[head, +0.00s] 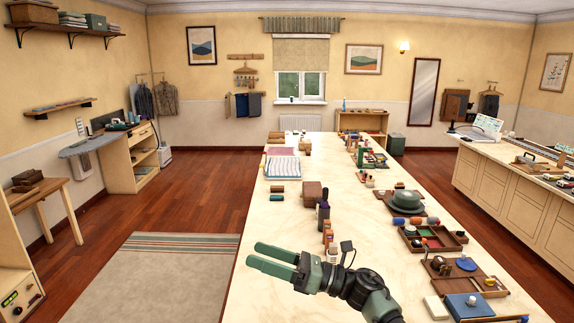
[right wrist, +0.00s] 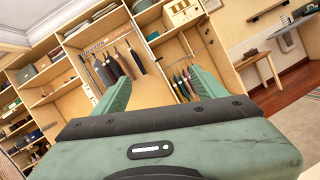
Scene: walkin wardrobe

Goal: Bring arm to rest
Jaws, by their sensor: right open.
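My right gripper (head: 274,260) is in the lower middle of the head view, over the left edge of the long pale table (head: 262,223). It points to the left, and its two green fingers are apart with nothing between them. In the right wrist view the open fingers (right wrist: 160,90) face a wooden wardrobe with hanging clothes (right wrist: 118,60), well away from them. My right arm comes in from the bottom right of the head view. My left gripper is not in the head view.
Small bottles (head: 329,235) stand on the table just beyond my right gripper. Wooden trays (head: 430,239) and a green hat (head: 407,202) lie farther right. A blue box (head: 469,306) is at the near right. Left of the table are a rug (head: 165,280) and open floor.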

